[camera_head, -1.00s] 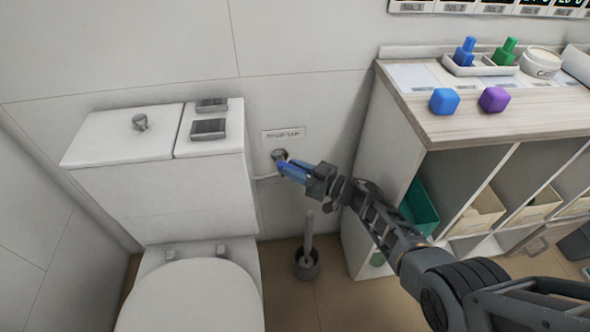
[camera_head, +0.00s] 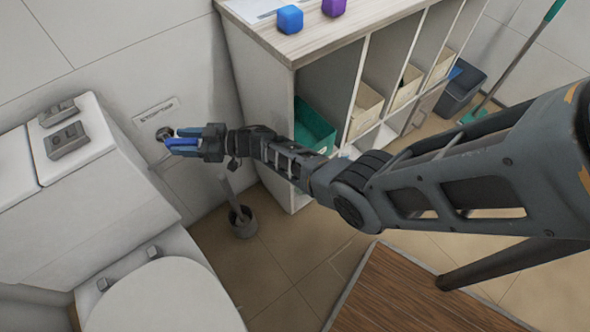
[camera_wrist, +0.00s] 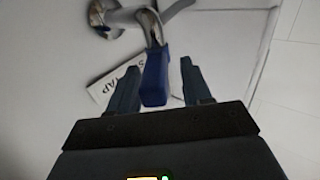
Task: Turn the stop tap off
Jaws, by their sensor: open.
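The stop tap is a chrome fitting (camera_wrist: 122,20) on the wall with a blue lever handle (camera_wrist: 155,78). In the head view the chrome part (camera_head: 163,133) shows just below its wall label, with the blue lever (camera_head: 181,142) beside it. My gripper (camera_head: 178,141) reaches it from the right. In the wrist view my gripper (camera_wrist: 161,64) is open, with the blue lever between its two fingers. The lever is nearer the left finger; I cannot tell whether they touch. The lever points back towards the palm.
A white label (camera_head: 156,111) is on the wall. The toilet cistern (camera_head: 95,200) stands left of the tap. A toilet brush in a dark holder (camera_head: 243,224) is on the floor below. A shelf unit with a wooden top (camera_head: 300,40) stands to the right.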

